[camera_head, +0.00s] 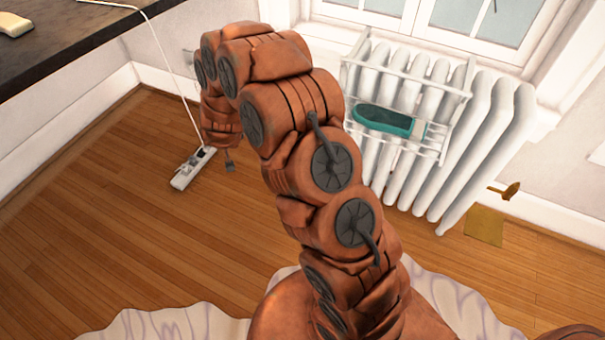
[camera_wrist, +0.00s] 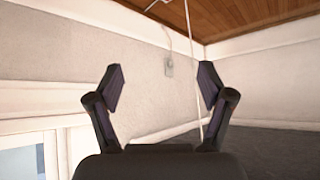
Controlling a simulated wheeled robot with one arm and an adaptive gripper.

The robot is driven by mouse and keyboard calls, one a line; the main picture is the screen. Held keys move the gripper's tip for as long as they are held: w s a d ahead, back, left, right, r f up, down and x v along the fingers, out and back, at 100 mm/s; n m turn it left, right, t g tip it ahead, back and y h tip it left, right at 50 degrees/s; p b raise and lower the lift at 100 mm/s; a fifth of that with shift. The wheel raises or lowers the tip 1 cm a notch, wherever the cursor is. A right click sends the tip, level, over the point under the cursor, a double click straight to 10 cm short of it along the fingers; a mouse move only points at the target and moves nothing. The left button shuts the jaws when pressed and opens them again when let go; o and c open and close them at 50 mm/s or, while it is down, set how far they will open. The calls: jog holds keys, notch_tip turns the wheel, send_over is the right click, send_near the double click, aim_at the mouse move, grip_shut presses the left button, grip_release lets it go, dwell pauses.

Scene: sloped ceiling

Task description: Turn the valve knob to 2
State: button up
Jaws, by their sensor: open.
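A small brass-coloured knob (camera_head: 507,191), which looks like the valve knob, sticks out at the lower right of the white radiator (camera_head: 483,150) in the head view. Its markings are too small to read. My gripper (camera_wrist: 160,80) is open and empty in the wrist view, its two dark fingers spread apart. In the head view my arm rises through the middle and bends left, with its end pointing down well to the left of the knob. The gripper is mostly hidden there. The knob is not visible in the wrist view.
A wire rack (camera_head: 455,92) with a teal object (camera_head: 385,120) hangs on the radiator. A dark tabletop (camera_head: 60,45) is at upper left. A white cable (camera_head: 168,65) runs to a power strip (camera_head: 193,168) on the floor. A yellowish square (camera_head: 484,225) lies below the knob.

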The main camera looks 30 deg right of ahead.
jog(key=w+d+f+h+b, duration=0.2)
jog(key=d+f+h+b, duration=0.3)
jog(key=f, duration=0.7)
jog(key=s+d+f+t+h+b, duration=0.1)
jog(key=s+d+f+h+b, duration=0.4)
jog(key=d+f, duration=0.45)
jog(key=s+d+f+t+h+b, duration=0.1)
jog(key=s+d+f+h+b, duration=0.25)
jog(key=d+f+b, duration=0.6)
jog(key=shift+n+y, duration=0.45)
jog(key=shift+n, duration=0.05)
jog(key=shift+w+d+f+b, duration=0.2)
jog(key=shift+w+d+f, duration=0.05)
jog(key=shift+w+d, duration=0.5)
jog(key=shift+w+d+f+b, duration=0.15)
jog(key=shift+w+d+f, duration=0.1)
jog(key=shift+w+d, duration=0.45)
jog(key=shift+w+d+f+b, duration=0.2)
jog(key=shift+w+d+f, duration=0.05)
jog(key=shift+w+d, duration=0.45)
jog(key=shift+c, duration=0.4)
jog(key=c, duration=1.1)
